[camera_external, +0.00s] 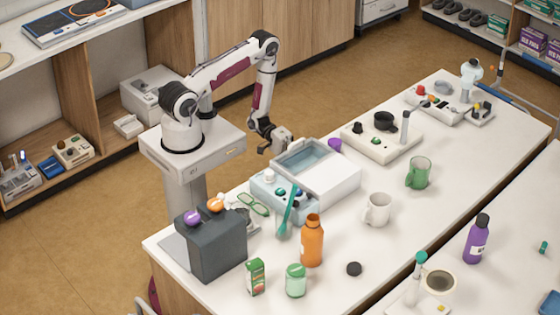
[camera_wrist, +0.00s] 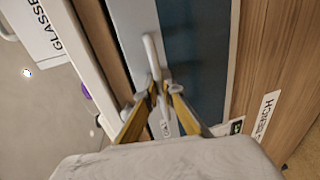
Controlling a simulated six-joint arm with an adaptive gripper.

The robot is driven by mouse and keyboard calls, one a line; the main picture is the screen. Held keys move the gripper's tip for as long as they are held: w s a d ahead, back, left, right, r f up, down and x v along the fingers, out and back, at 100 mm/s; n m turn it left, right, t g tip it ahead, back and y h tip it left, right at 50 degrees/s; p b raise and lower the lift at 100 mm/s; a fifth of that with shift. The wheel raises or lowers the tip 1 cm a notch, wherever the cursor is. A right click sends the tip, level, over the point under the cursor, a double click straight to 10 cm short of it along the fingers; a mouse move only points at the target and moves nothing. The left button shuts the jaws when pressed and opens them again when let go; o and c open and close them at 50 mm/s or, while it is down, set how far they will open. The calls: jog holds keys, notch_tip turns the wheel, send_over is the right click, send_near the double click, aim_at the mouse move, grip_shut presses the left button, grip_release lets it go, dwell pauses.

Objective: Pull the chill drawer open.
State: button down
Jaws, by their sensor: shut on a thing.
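The drawer (camera_external: 306,150) is a pale grey tray with a blue inside, set in a white box (camera_external: 333,183) on the near bench. In the external view its blue inside shows from above, so it stands at least partly open. My gripper (camera_external: 271,147) is at the drawer's left end. In the wrist view my gripper (camera_wrist: 163,86) has its yellow fingers closed at a white bar handle (camera_wrist: 151,55) on a pale grey face. A dark blue surface (camera_wrist: 200,45) lies beside it. The handle is hidden in the external view, and I cannot read a chill label.
Green glasses (camera_external: 253,204), an orange bottle (camera_external: 312,242) and a white mug (camera_external: 378,209) stand nearby. A white device (camera_external: 382,140) is behind. The bench's right side has free room.

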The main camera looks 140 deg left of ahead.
jog(key=f+v, duration=0.2)
jog(key=v, duration=0.7)
jog(key=f+v, duration=0.1)
jog(key=v, duration=0.7)
jog(key=shift+s+f, duration=0.25)
jog(key=shift+s, duration=0.55)
jog(key=c, duration=2.2)
grip_release()
jog(key=shift+v, duration=6)
